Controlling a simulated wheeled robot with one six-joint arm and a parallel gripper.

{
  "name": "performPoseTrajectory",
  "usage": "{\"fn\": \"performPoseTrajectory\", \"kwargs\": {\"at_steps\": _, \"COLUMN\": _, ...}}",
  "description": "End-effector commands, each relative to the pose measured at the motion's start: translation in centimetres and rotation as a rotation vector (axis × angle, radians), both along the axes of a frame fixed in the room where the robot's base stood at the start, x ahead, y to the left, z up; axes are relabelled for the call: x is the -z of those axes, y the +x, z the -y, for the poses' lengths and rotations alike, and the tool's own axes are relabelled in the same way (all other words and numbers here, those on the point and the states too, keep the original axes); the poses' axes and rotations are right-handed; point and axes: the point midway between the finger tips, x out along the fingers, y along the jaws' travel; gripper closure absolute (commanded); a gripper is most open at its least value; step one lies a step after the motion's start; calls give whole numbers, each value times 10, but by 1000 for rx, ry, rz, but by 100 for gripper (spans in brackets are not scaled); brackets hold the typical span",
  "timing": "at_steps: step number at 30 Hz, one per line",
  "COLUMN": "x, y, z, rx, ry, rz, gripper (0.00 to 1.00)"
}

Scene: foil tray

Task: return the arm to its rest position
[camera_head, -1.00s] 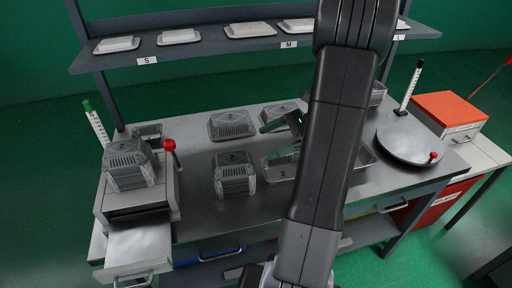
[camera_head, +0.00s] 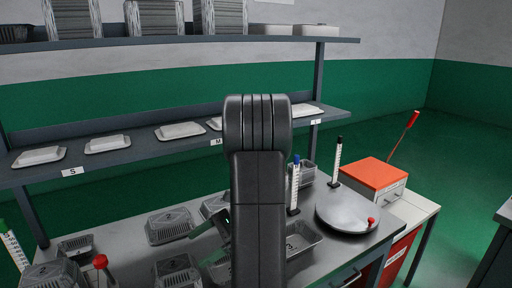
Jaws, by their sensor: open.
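My arm rises through the middle of the head view, its dark links upright and hiding the centre of the bench. My gripper (camera_head: 222,228) shows only in part at the left edge of the arm link, above the bench among the foil trays. Its jaws are open and I see nothing held in them; the rest is hidden behind the arm. Foil trays stand on the grey bench (camera_head: 345,262): a stack (camera_head: 177,271) at front left of the arm, one (camera_head: 169,225) behind it, and an open one (camera_head: 301,238) right of the arm.
A shelf (camera_head: 115,166) with white lids spans behind the bench, and a higher shelf (camera_head: 150,41) holds tall stacks. A round plate (camera_head: 347,212) with a red knob, marker-like tubes (camera_head: 295,185) and an orange-topped box (camera_head: 374,174) stand at right. Open floor lies beyond.

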Motion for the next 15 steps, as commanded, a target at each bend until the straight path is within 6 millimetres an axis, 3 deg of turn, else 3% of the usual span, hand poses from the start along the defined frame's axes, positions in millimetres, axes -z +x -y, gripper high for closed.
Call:
{"fn": "performPoseTrajectory", "kwargs": {"at_steps": 14, "x": 35, "y": -40, "z": -78, "rx": -3, "ry": 0, "rz": -3, "gripper": 10}}
{"fn": "performPoseTrajectory", "kwargs": {"at_steps": 15, "x": 25, "y": -39, "z": -77, "rx": -1, "ry": 0, "rz": 2, "gripper": 10}}
